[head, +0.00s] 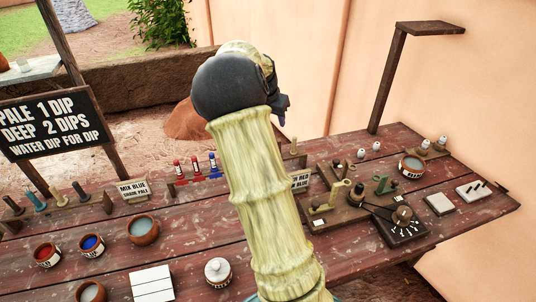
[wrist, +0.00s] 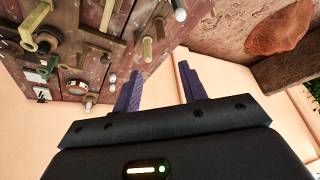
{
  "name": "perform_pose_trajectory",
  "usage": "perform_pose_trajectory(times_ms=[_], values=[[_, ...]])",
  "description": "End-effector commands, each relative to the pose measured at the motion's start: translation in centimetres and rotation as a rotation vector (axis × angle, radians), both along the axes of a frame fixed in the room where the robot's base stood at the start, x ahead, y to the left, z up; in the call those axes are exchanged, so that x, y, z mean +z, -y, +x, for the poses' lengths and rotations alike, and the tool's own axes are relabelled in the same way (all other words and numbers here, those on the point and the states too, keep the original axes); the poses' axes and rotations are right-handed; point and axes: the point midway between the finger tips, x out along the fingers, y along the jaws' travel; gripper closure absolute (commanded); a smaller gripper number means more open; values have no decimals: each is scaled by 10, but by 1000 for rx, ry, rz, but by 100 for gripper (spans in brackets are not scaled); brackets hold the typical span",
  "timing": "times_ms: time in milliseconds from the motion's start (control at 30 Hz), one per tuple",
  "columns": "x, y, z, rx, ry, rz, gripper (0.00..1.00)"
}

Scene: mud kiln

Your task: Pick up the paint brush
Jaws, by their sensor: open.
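No paint brush shows clearly. Several upright, thin-handled pieces (head: 40,200), one of them blue, stand in a wooden rack at the left of the table; they may be brushes, but they are too small to tell. My gripper (wrist: 160,88) is open and empty in the wrist view, its two dark purple fingers apart. In the head view my raised arm hides most of it, and only a bit of purple finger shows. It is above the far side of the table, well away from the rack.
The worn red plank table (head: 190,250) holds a red paint pot (head: 46,255), a blue paint pot (head: 91,245), a lidded white jar (head: 217,271) and white tiles (head: 151,283). A fixture board (head: 330,222) and a tall post (head: 388,80) stand right. A black sign (head: 52,122) stands left.

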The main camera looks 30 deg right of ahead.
Motion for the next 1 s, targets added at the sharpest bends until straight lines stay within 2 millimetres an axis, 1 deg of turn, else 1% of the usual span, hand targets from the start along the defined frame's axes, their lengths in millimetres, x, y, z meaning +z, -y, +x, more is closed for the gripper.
perform_pose_trajectory(times_ms=[233, 367, 467, 733, 900, 1000], values=[[0, -2, 1, 4, 0, 0, 58], [-8, 0, 2, 5, -1, 0, 58], [-21, 6, 5, 3, -3, 0, 58], [-66, 21, 14, 5, -4, 1, 58], [-93, 39, 15, -10, -3, 0, 58], [-106, 45, 18, -11, -1, 0, 58]])
